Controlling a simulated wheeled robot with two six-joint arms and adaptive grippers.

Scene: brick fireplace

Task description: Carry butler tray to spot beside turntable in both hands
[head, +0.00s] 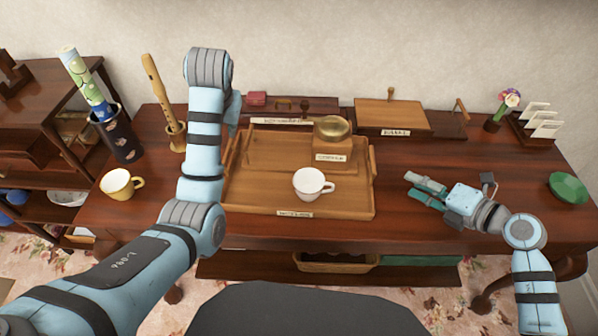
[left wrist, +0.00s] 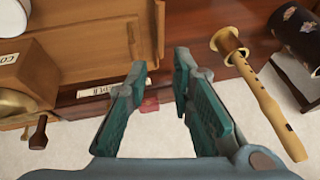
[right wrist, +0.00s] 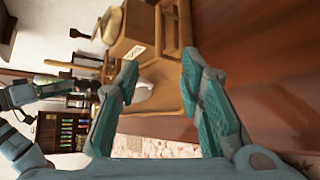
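The butler tray (head: 255,200) is a wooden tray with side handles, flat on the dark desk. On it are a white cup (head: 310,184) and a small wooden box (head: 335,155) carrying a brass bowl (head: 332,127). My left gripper (left wrist: 160,62) is open and empty by the tray's left handle (left wrist: 153,25); my arm hides it in the head view. My right gripper (head: 428,190) is open and empty, right of the tray and apart from its right handle (head: 372,160). Nothing is clearly recognizable as the turntable; a board-topped item (head: 392,115) stands behind, its label unreadable.
A yellow mug (head: 121,184), a dark patterned vase (head: 118,138) and a recorder on a stand (head: 160,95) stand left. A green faceted object (head: 567,188), a flower pot (head: 497,118) and a card rack (head: 535,122) stand right. The desk right of the tray is mostly clear.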

